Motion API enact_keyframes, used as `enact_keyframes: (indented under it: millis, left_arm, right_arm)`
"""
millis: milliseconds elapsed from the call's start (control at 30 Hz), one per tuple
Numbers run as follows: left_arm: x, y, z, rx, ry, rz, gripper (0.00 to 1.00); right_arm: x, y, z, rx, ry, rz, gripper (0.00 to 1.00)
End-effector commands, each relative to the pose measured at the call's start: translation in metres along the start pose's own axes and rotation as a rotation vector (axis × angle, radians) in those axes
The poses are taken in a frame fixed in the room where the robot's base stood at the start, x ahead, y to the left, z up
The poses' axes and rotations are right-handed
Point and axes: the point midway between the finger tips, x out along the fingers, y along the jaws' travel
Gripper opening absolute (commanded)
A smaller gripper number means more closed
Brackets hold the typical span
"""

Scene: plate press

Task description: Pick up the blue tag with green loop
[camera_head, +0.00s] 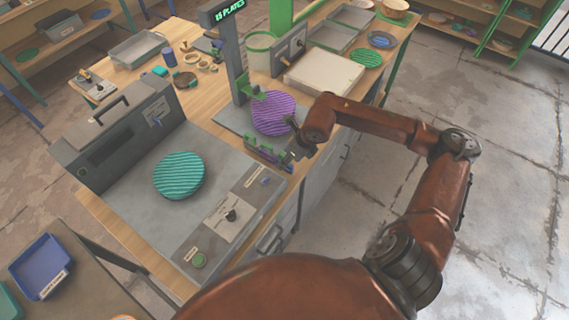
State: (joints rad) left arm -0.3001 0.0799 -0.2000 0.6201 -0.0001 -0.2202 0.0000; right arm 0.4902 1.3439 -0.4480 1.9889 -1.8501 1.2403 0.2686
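I cannot make out a blue tag with a green loop for certain. A small blue item (159,71) lies on the wooden bench, left of a teal and brown round item (185,79); it is too small to tell if it has a loop. My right gripper (294,143) is small and dark, at the lower right edge of an upright purple ribbed disc (273,112). I cannot tell if its fingers touch the disc or how far they are open. My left gripper is not in view.
A grey press (120,125) with a teal ribbed disc (180,175) on its bed fills the near bench. A grey post (236,60) with a display stands behind the purple disc. Trays (138,48) and a pale block (323,74) stand farther back. A blue bin (40,266) sits lower left.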

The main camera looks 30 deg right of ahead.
Motion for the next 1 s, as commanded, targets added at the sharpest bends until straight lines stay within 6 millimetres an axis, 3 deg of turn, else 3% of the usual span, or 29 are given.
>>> enact_keyframes:
  millis: [167,400,867,1000]
  left_arm:
    - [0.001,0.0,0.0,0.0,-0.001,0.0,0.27]
    - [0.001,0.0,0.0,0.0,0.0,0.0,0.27]
    - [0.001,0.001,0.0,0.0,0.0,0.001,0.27]
    - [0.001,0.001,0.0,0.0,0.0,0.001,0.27]
  right_arm:
    - [0.025,-0.001,-0.002,0.003,0.0,0.001,0.32]
    - [0.027,-0.002,-0.003,0.003,0.0,-0.001,0.32]
    - [0.027,-0.002,-0.003,0.003,0.0,-0.001,0.0]
    - [0.027,-0.002,-0.002,0.003,0.0,-0.001,0.0]
